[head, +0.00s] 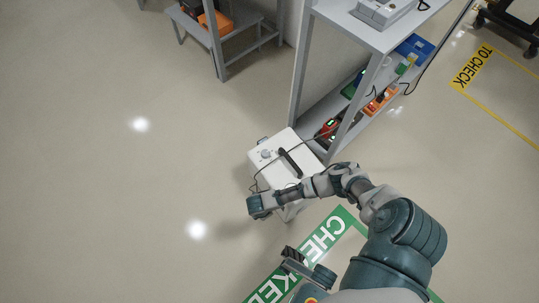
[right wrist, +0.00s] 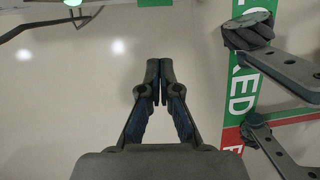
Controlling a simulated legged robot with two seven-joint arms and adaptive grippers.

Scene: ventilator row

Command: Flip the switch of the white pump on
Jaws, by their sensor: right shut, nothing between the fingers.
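The white pump (head: 268,172) is a white box with a dark handle and a small round knob on top. It stands beside the shelf in the head view. Its switch is too small to make out or hidden, so its position cannot be told. My right gripper (head: 256,208) is just in front of the pump's near left side, its arm passing over the near edge. In the right wrist view the right gripper (right wrist: 158,80) is shut and empty, with bare floor beyond its fingertips. My left gripper is not in view.
The grey shelf (head: 305,75) behind the pump holds several devices and bins. A thin dark cable (head: 308,141) runs across the pump. A green floor marking (head: 338,221) lies in front. The floor at left is clear.

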